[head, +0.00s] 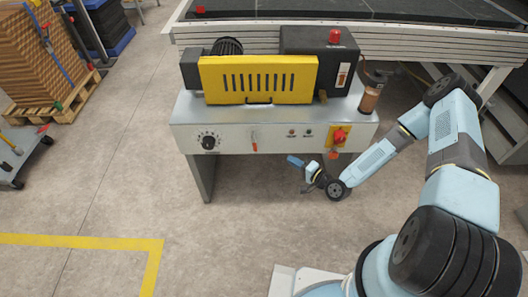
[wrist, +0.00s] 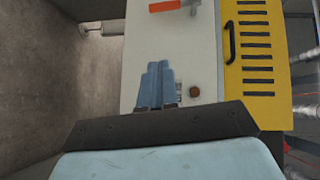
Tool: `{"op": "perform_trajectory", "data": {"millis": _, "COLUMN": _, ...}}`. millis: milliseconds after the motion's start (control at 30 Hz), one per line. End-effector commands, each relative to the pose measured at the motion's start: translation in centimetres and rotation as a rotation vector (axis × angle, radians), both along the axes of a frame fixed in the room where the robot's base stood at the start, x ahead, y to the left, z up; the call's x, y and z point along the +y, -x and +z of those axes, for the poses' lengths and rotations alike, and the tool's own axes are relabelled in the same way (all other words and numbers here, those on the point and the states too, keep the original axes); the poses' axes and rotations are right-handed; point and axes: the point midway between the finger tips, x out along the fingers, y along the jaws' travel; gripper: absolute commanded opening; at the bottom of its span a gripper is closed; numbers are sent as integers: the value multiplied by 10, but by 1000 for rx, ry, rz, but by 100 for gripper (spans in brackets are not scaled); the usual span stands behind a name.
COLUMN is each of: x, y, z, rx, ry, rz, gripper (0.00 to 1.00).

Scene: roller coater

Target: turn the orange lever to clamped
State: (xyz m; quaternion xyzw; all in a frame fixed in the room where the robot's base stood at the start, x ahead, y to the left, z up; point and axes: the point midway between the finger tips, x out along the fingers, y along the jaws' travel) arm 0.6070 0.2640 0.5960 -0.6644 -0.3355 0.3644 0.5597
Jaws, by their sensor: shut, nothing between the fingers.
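The orange lever (head: 255,146) is on the grey front panel of the coater, between the black dial and the small round buttons, with its handle hanging down. In the wrist view the lever (wrist: 165,6) is at the top edge, partly cut off, its handle pointing left. My gripper (head: 294,160) is in front of the panel's lower edge, right of the lever and apart from it. In the wrist view my gripper's blue fingers (wrist: 157,85) are together and empty. The lever's markings are too small to read.
The black dial (head: 209,142) is left of the lever. The yellow guard (head: 258,80) stands above the panel. The floor in front is clear.

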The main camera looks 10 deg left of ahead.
Motion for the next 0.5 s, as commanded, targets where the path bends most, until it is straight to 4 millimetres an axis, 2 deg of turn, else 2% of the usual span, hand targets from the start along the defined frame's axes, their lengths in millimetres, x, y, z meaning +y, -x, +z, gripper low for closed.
{"op": "perform_trajectory", "data": {"millis": 233, "x": 9, "y": 4, "z": -2, "rx": 12, "ry": -52, "rz": -18, "gripper": 0}}
{"op": "perform_trajectory", "data": {"millis": 500, "x": 41, "y": -16, "z": -5, "rx": 10, "ry": -51, "rz": -17, "gripper": 0}}
